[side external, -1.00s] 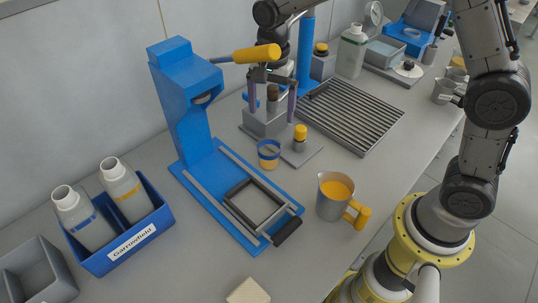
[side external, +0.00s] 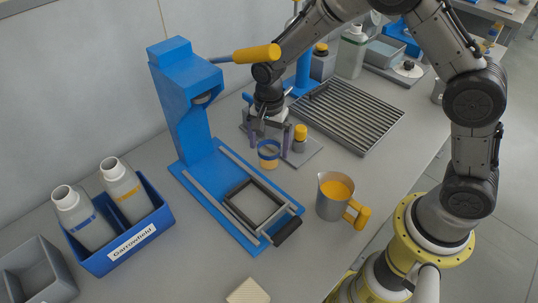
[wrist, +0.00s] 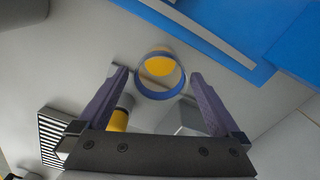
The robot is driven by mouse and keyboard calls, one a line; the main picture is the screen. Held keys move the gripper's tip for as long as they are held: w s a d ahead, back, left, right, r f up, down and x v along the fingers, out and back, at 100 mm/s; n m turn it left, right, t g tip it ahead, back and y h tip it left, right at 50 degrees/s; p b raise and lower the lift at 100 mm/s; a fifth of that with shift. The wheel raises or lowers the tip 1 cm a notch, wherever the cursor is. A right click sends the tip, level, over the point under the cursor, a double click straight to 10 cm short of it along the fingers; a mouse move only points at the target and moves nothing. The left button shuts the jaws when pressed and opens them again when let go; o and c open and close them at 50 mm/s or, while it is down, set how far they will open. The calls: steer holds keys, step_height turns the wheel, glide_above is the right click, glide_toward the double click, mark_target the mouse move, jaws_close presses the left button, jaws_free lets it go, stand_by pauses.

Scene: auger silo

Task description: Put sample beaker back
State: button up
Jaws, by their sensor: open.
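The sample beaker (side external: 268,160) is a small clear cup with a blue rim and yellow contents. It stands on the table beside the blue press, in front of the small grey stand. My gripper (side external: 271,138) is over it, with its purple fingers pointing down and apart. In the wrist view the beaker (wrist: 160,62) shows just beyond and between the fingertips (wrist: 158,76), and the fingers are not closed on it. I cannot tell exactly how high the fingertips are above its rim.
The blue press (side external: 187,110) with a yellow lever handle (side external: 257,54) stands left of my gripper. A yellow-capped vial (side external: 300,137) is close on the right. A metal jug (side external: 333,195) with yellow contents stands nearer the front. A slatted grate (side external: 352,115) lies behind right.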

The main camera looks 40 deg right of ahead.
steer(key=shift+f, duration=0.3)
steer(key=c, duration=1.3)
steer(key=shift+r, duration=0.1)
steer(key=shift+c, duration=0.2)
steer(key=shift+r, duration=0.5)
step_height(320, 180, up, 2)
steer(key=shift+r, duration=0.2)
steer(key=s+d+r, duration=0.3)
steer(key=s+r, duration=0.6)
steer(key=s, duration=0.5)
steer(key=s+d+f+m, duration=0.4)
steer(key=s+d+f, duration=0.1)
steer(key=s+d, duration=0.5)
steer(key=shift+w+d+f, duration=0.15)
steer(key=shift+f, duration=1.1)
steer(key=shift+w+d+f, duration=0.2)
steer(key=shift+f, duration=1)
steer(key=shift+w+d+f, duration=0.15)
steer(key=shift+f, duration=1.1)
